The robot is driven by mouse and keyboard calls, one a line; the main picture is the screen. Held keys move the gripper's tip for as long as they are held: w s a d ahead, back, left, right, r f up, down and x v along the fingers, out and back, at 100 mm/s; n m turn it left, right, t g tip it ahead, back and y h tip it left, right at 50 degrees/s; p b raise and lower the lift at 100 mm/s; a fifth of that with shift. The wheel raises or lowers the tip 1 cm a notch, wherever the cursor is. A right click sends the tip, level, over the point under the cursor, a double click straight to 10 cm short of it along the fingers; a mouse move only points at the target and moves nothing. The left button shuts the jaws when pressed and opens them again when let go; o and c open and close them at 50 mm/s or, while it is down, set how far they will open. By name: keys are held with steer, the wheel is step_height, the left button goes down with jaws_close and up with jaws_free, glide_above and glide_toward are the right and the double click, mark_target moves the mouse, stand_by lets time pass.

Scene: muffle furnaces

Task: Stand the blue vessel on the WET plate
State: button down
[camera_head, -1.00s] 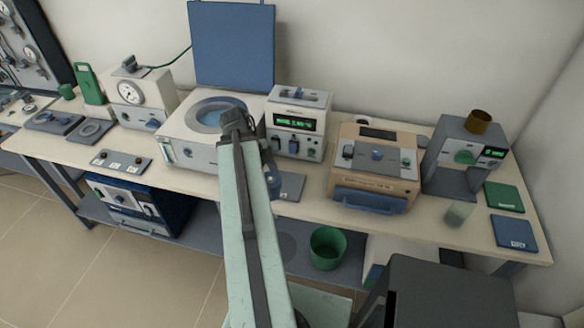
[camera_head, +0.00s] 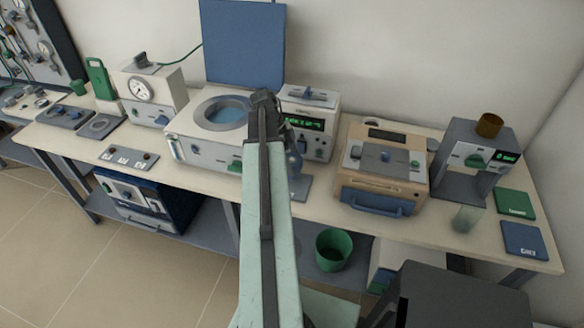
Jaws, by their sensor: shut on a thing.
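My gripper (camera_head: 290,138) is at the far end of my pale green arm, mostly hidden behind the arm's dark end joint. It is shut on a blue vessel (camera_head: 294,164), of which a small part shows right of the arm, in front of the white unit with the green display. Two flat plates lie at the right end of the bench: a green plate (camera_head: 515,203) and a blue plate (camera_head: 525,239) nearer the front edge. Each has a small pale label, too small to read, so I cannot tell which is the WET plate.
A tan furnace (camera_head: 383,168) and a grey stand (camera_head: 468,165) with a brown cup on top stand between my gripper and the plates. A grey pad (camera_head: 300,187) lies below the vessel in the picture.

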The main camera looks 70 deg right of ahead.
step_height(320, 180, down, 4)
steer(key=b, duration=0.3)
steer(key=shift+s+r, duration=0.1)
steer(key=shift+r, duration=0.05)
steer(key=shift+w+a+r, duration=0.15)
steer(key=shift+w, duration=0.05)
steer(key=shift+f, duration=0.25)
steer(key=shift+c, duration=1.2)
jaws_free()
steer(key=shift+r, duration=0.1)
steer(key=shift+r, duration=0.1)
steer(key=p+v, duration=1.1)
steer(key=v, duration=0.1)
steer(key=shift+r, duration=0.1)
